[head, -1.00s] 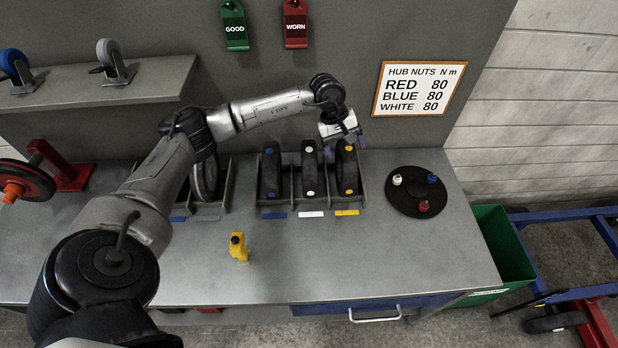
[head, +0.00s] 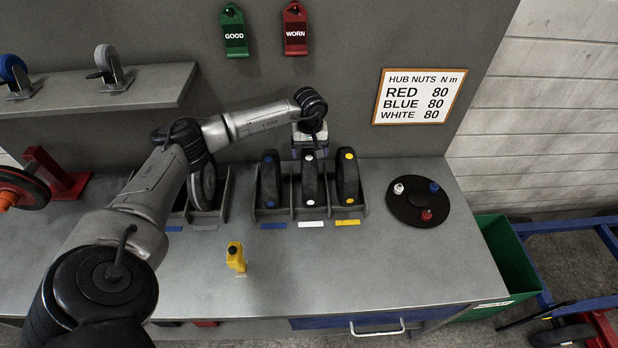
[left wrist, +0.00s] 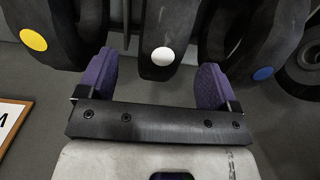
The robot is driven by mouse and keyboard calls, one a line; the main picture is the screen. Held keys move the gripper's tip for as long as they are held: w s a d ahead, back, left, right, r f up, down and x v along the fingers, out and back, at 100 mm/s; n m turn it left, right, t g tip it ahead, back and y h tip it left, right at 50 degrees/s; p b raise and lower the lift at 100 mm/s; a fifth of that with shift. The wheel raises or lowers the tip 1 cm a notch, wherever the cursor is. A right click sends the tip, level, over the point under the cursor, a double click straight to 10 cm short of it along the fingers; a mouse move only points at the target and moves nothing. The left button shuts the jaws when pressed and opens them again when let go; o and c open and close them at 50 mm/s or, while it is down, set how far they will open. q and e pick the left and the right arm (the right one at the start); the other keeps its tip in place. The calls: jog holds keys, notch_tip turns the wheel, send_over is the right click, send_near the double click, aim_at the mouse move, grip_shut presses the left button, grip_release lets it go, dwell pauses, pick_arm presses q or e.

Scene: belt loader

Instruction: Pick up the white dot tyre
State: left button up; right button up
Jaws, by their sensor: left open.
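The white dot tyre (head: 309,182) stands upright in the middle slot of a grey rack, above a white label. In the left wrist view the white dot tyre (left wrist: 162,25) sits between my gripper's two purple fingers, with a gap on each side. My left gripper (head: 310,152) is open, at the back of the rack behind the top of this tyre; the fingertips (left wrist: 152,82) also show in the left wrist view. The blue dot tyre (head: 269,180) is to its left and the yellow dot tyre (head: 347,177) to its right. My right gripper is out of view.
A round dark tray (head: 418,205) with white, blue and red nuts lies right of the rack. A yellow tool (head: 236,258) stands in front. A grey-wheel rack is to the left. The torque sign (head: 419,97) hangs behind.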

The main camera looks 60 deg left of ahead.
aim_at(309, 157)
pick_arm(q)
jog(key=shift+s+f+p, duration=0.15)
jog(key=shift+f+p, duration=0.25)
jog(key=shift+f, duration=2.3)
jog(key=shift+a, duration=0.1)
jog(key=shift+c, duration=0.2)
jog(key=shift+r, duration=0.1)
grip_shut()
